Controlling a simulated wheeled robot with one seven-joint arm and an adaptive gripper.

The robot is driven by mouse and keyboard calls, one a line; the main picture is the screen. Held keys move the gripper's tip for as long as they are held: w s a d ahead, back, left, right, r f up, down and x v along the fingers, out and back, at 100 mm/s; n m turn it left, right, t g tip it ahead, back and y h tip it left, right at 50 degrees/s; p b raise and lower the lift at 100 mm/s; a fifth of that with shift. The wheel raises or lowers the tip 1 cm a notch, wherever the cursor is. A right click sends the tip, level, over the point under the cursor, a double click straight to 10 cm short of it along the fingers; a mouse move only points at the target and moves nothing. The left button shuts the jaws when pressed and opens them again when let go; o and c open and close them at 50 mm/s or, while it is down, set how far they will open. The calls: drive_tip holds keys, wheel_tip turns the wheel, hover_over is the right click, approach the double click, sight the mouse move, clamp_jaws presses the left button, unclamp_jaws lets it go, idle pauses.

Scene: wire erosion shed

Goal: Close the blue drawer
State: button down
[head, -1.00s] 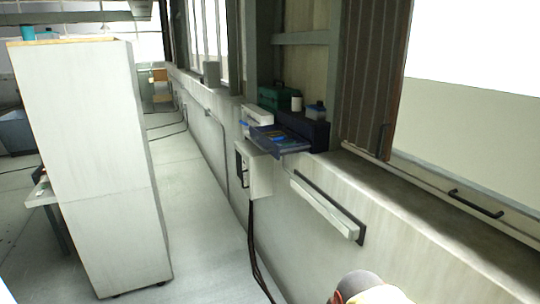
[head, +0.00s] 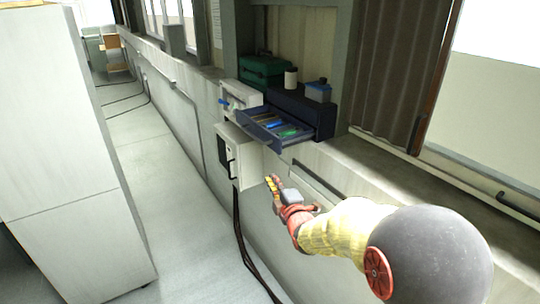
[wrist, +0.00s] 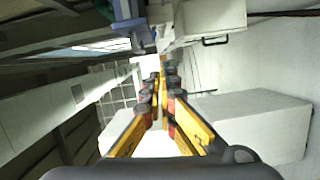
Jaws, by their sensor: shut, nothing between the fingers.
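The blue drawer (head: 276,128) is pulled out of a dark blue cabinet (head: 302,110) on the wall ledge in the head view. Blue and green items lie inside it. My gripper (head: 271,183) is shut and empty, below the drawer and a little to its left front, apart from it. In the wrist view my gripper's yellow fingers (wrist: 161,88) are together in the middle. A blue shape at the top left of that view may be the drawer, but I cannot tell for sure.
A white wall box (head: 236,155) with cables hangs below the drawer. A small white unit (head: 240,96) and a green case (head: 264,70) stand beside the cabinet. A bottle (head: 318,90) stands on top. A tall grey cabinet (head: 75,150) stands left, with free floor between.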

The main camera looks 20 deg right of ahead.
drive_tip(key=w+d+r+n+p, duration=0.1)
drive_tip(key=w+d, duration=0.2)
drive_tip(key=w, duration=0.7)
drive_tip(key=shift+w+r+t, duration=0.2)
drive_tip(key=shift+w+t, duration=0.1)
drive_tip(key=shift+w, duration=0.1)
drive_tip(key=shift+d, duration=0.1)
drive_tip(key=w+d+b, duration=0.4)
drive_tip(key=d, duration=0.8)
drive_tip(key=shift+d+b, duration=0.35)
drive_tip(key=shift+d, duration=0.05)
drive_tip(key=shift+w, duration=0.1)
